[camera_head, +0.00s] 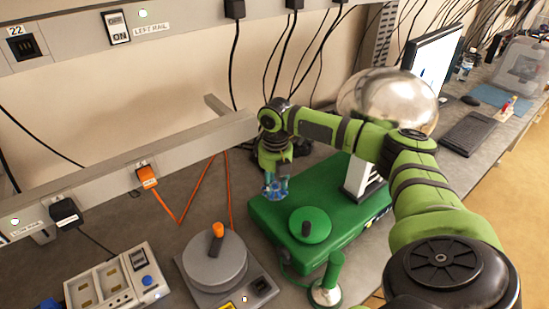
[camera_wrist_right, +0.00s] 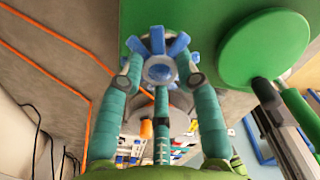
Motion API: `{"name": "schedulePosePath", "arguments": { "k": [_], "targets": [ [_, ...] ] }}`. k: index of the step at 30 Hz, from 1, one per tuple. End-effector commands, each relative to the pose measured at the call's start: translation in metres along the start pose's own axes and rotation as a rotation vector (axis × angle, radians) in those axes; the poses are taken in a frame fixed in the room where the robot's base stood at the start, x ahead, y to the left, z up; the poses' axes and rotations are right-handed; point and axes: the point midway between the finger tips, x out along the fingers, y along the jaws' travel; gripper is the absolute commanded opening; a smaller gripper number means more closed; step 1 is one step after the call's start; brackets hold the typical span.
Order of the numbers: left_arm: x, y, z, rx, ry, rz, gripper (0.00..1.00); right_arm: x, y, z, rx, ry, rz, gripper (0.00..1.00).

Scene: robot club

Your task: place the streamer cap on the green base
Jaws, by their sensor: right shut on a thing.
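My right gripper (camera_head: 274,182) is shut on the streamer cap (camera_head: 275,194), a small blue piece with several blunt arms around a hub. In the right wrist view the cap (camera_wrist_right: 158,69) sits between the teal fingers, facing the camera. In the head view the gripper points down at the left edge of the green base (camera_head: 346,212). The cap looks held above the surface, but its exact height is unclear. The base also shows in the right wrist view (camera_wrist_right: 205,18). My left gripper is not in view.
A silver dome (camera_head: 388,97) stands behind my right arm. A grey round device with an orange-tipped knob (camera_head: 215,262) stands left, and a green-handled stand (camera_head: 328,285) in front. An orange cable (camera_head: 183,212) hangs from the rail.

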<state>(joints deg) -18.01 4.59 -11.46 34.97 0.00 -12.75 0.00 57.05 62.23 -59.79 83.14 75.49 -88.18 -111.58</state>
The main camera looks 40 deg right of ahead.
Motion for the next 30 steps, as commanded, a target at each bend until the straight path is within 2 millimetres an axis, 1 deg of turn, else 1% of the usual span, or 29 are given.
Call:
{"name": "schedulePosePath", "arguments": {
  "k": [3, 6, 10, 18, 19, 20, 30],
  "targets": [
    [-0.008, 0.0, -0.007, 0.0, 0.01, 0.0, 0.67, 0.017, -0.001, -0.001, -0.001, 0.004, -0.004, 0.01],
    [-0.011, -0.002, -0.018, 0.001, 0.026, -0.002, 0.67, 0.028, -0.001, -0.001, -0.001, 0.003, -0.003, 0.01],
    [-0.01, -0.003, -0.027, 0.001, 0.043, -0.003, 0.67, 0.032, -0.001, 0.0, -0.001, 0.0, 0.0, 0.01],
    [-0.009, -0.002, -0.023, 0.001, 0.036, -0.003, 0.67, 0.035, -0.001, -0.001, -0.001, 0.001, -0.002, 0.01],
    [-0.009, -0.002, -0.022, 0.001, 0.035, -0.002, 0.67, 0.035, -0.001, -0.001, -0.001, 0.0, -0.002, 0.46],
    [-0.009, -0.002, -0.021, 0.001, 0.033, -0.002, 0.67, 0.035, -0.001, -0.001, -0.001, 0.0, -0.002, 0.57],
    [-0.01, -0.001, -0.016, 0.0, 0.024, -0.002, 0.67, 0.033, -0.001, 0.0, -0.001, 0.0, -0.001, 0.57]
  ]
}}
